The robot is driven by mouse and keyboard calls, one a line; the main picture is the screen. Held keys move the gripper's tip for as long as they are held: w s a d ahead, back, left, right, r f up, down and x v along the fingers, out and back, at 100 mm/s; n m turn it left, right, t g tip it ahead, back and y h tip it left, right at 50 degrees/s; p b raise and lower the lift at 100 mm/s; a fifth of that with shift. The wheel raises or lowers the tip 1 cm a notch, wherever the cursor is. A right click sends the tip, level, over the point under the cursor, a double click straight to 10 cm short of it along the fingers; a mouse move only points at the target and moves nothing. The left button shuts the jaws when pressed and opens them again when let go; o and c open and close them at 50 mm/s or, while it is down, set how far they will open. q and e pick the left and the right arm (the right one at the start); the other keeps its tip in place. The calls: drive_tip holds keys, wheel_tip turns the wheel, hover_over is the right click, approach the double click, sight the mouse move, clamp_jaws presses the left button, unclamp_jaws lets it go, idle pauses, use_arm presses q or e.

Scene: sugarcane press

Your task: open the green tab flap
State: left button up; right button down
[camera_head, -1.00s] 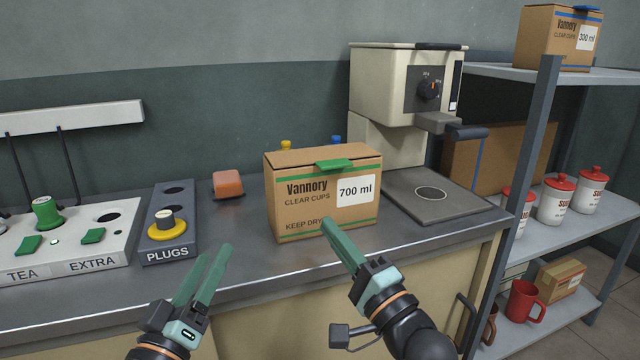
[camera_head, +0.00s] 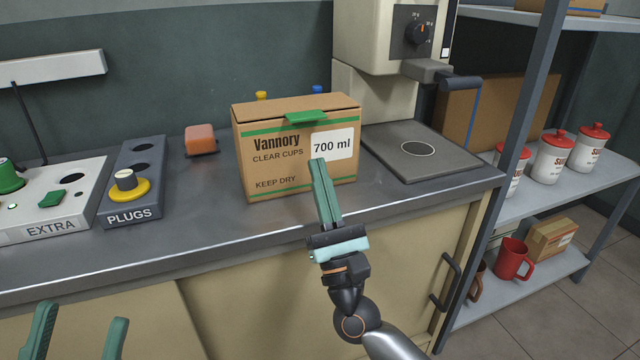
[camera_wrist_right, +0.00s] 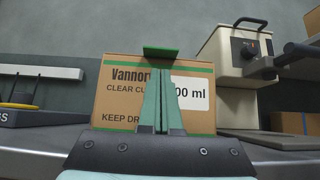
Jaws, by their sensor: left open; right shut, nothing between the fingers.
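A brown cardboard box (camera_head: 275,165) marked "Vannory clear cups 700 ml" stands upright and closed on the counter. Its green tab (camera_head: 306,117) sticks out over the front top edge. In the right wrist view the box (camera_wrist_right: 118,103) is straight ahead, with the green tab (camera_wrist_right: 160,51) above the fingertips. My right gripper (camera_head: 317,163) is shut and empty, in front of the box face and below the tab; the exact gap to the box is hard to tell. My left gripper (camera_head: 82,312) is open and empty at the bottom left, low in front of the counter.
A plugs panel (camera_head: 133,185) and a tea/extra panel (camera_head: 62,200) stand on the left. An orange block (camera_head: 201,140) sits behind. A press machine (camera_head: 385,40) with a dark plate (camera_head: 418,165) is on the right. The counter front (camera_head: 410,205) is clear.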

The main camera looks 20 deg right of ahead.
sight(298, 108)
use_arm(q)
drive_tip(key=shift+r, duration=0.3)
use_arm(e)
drive_tip(key=x, duration=0.5)
drive_tip(key=shift+w+r, duration=0.3)
use_arm(q)
drive_tip(key=shift+r+p, duration=0.1)
drive_tip(key=shift+p, duration=0.2)
